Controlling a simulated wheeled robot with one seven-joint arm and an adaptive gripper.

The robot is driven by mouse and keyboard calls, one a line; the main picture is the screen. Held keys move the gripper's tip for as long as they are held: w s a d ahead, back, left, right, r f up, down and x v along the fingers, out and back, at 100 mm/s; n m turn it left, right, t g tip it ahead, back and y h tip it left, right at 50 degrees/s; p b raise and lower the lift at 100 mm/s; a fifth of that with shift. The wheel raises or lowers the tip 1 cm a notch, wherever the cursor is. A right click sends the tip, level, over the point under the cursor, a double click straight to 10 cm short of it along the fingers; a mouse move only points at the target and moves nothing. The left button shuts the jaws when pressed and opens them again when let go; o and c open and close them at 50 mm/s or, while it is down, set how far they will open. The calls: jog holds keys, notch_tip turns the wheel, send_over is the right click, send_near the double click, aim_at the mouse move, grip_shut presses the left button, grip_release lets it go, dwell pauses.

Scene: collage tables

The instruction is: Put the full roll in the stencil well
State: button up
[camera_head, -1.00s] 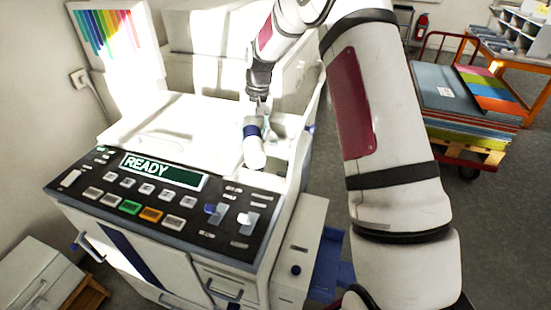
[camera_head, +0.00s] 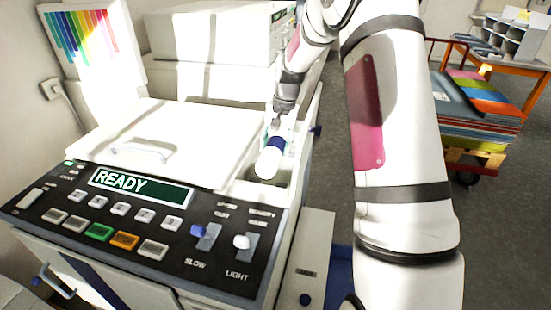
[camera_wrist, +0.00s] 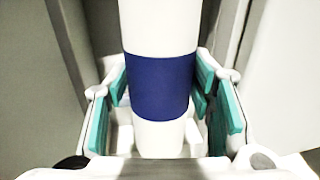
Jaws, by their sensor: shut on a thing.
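A white roll with a dark blue band (camera_head: 271,158) is in my gripper (camera_head: 277,128). The gripper is shut on it and holds it tilted at the right side of the copier-like machine, over a recess (camera_head: 256,184) beside the white lid. I cannot tell whether the roll touches the recess. In the wrist view the roll (camera_wrist: 160,85) stands between the teal finger pads, which close around its blue band. The stencil well is not marked by any label that I can read; the recess is partly hidden by the roll.
A white lid (camera_head: 160,140) with a handle lies left of the roll. A trolley stacked with coloured sheets (camera_head: 470,115) stands at the right. Grey floor is free between.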

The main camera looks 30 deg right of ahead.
jog(key=shift+f, duration=2.2)
jog(key=shift+f, duration=0.1)
jog(key=o, duration=1.3)
jog(key=shift+f, duration=0.1)
